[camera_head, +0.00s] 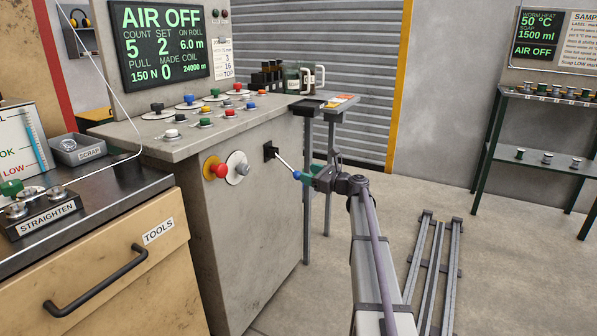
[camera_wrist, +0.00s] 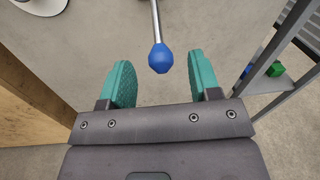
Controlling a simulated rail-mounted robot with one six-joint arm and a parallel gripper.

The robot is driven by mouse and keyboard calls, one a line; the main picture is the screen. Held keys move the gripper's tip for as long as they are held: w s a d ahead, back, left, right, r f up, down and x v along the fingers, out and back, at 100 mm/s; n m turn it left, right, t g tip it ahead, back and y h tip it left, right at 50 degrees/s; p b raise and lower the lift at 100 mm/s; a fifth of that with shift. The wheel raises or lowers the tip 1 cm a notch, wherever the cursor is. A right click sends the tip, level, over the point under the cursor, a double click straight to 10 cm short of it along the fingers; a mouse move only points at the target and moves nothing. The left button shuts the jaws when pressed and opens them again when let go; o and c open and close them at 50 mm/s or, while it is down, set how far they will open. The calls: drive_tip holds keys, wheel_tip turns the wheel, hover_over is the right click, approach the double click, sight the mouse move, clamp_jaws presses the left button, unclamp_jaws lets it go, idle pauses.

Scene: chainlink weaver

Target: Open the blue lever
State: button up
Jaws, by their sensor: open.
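The blue lever is a metal rod with a blue knob (camera_head: 297,174), sticking out of a black socket (camera_head: 270,151) on the grey machine's side panel. The rod slopes down and to the right from the socket. In the wrist view, the blue knob (camera_wrist: 160,58) is at the top middle, roughly midway between the green fingers and just beyond their tips. My gripper (camera_head: 307,173) is at the knob in the head view. In the wrist view, my gripper (camera_wrist: 161,75) is open with a finger on each side of the knob and visible gaps.
A red button (camera_head: 221,171) and a grey round knob (camera_head: 242,169) sit left of the lever on the same panel. A narrow grey stand (camera_head: 331,125) stands right of the machine. A drawer cabinet (camera_head: 120,270) fills the lower left. Floor rails (camera_head: 436,262) lie at the right.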

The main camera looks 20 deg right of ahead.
drive_tip(key=v, duration=0.4)
drive_tip(key=shift+s+d, duration=0.1)
drive_tip(key=shift+s, duration=0.05)
